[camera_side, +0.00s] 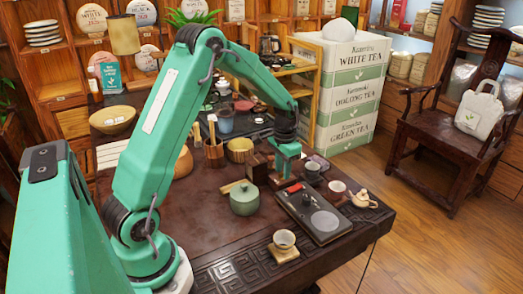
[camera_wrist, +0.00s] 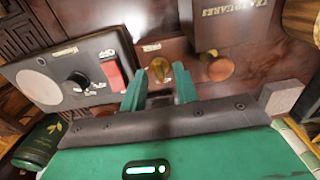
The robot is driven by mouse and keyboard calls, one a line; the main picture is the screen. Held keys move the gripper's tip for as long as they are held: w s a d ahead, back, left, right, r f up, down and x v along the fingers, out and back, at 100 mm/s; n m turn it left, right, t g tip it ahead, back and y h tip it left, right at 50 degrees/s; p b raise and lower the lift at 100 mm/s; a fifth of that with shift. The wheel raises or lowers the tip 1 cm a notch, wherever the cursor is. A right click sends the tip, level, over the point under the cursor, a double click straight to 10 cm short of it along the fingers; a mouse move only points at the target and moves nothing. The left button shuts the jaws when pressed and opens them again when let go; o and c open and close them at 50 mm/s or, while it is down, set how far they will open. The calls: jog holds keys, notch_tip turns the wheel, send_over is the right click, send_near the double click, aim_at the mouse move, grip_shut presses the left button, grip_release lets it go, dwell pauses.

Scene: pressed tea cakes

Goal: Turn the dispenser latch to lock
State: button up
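In the wrist view, a small brass latch (camera_wrist: 158,74) shows between the tips of my gripper's (camera_wrist: 160,82) two green fingers. The fingers stand apart, one on each side of it. I cannot tell if either touches it. The dark brown tea squares dispenser (camera_wrist: 232,24) is just above and to the right, with gold lettering on it. In the side view, my gripper (camera_side: 286,172) points down beside the brown dispenser (camera_side: 258,166). The latch is hidden there behind or below my gripper.
A dark panel (camera_wrist: 55,68) with a black knob and a red switch lies left of my fingers; it also shows in the side view (camera_side: 300,207). A green lidded pot (camera_side: 244,198), cups and a teapot (camera_side: 363,199) stand around. The front left table is clear.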

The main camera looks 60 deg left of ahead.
jog(key=shift+r, duration=3.65)
jog(key=s+d+r+t, duration=0.3)
jog(key=s+d+r, duration=0.6)
jog(key=r, duration=0.2)
jog(key=s+d+r+t, duration=0.1)
jog(key=s+d, duration=0.2)
jog(key=s, duration=0.3)
jog(key=s+d+t, duration=0.1)
jog(key=s+d, duration=0.2)
jog(key=s, duration=0.4)
jog(key=shift+s+r+t, duration=0.15)
jog(key=shift+r+t, duration=0.15)
jog(key=shift+r, duration=0.1)
